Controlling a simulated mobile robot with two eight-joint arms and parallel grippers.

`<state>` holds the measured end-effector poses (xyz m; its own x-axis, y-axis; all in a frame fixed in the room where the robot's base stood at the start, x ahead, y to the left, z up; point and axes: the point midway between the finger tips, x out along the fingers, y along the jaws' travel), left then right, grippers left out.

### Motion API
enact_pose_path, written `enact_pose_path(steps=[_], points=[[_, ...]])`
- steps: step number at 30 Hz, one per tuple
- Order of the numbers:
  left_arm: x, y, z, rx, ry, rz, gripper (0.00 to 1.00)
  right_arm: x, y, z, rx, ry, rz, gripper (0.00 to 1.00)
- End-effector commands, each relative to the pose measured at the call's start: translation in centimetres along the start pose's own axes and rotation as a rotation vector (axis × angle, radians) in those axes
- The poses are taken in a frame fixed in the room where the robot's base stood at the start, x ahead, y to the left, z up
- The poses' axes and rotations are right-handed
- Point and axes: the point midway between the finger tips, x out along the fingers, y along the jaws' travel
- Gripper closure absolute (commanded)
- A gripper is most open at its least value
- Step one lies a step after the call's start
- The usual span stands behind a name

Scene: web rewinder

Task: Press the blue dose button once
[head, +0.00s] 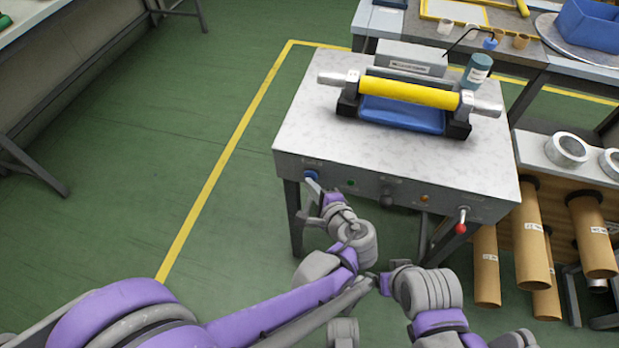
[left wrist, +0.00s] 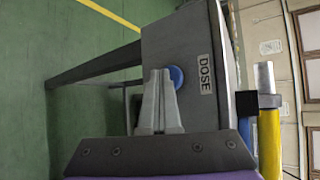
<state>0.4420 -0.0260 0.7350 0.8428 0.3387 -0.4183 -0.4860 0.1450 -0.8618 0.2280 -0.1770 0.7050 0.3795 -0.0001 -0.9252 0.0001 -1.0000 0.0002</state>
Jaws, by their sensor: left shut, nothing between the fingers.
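The blue dose button (head: 311,174) sits at the left end of the machine's grey front panel. In the left wrist view the blue button (left wrist: 177,77) shows beside a white plate reading DOSE (left wrist: 205,74). My left gripper (head: 312,184) is shut and empty, its fingertips right at the button. In the left wrist view the shut fingertips (left wrist: 158,72) overlap the button's edge and hide part of it. I cannot tell whether they touch it or whether it is pressed in. My right gripper (head: 375,278) is low in front of the machine, and its fingers are unclear.
The panel also has a green button (head: 351,183), a black knob (head: 387,199), an orange button (head: 424,199) and a red-tipped lever (head: 461,222). A yellow roll (head: 409,92) lies on top. The green floor at left is clear.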

Motion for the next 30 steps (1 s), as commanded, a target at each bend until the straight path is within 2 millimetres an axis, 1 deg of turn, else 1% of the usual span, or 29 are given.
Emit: enact_pose_path(steps=[10,21,30], points=[[-0.1,0.0,0.0,0.000,0.001,0.000,1.00,0.0,0.0,0.0,0.000,0.000,0.000,0.23],[-1.3,0.9,0.9,0.000,0.000,0.000,1.00,-0.3,0.0,-0.1,0.000,0.001,0.000,0.23],[-1.4,1.0,1.0,0.000,0.000,0.000,1.00,-0.2,0.0,-0.1,0.000,0.001,0.000,0.23]])
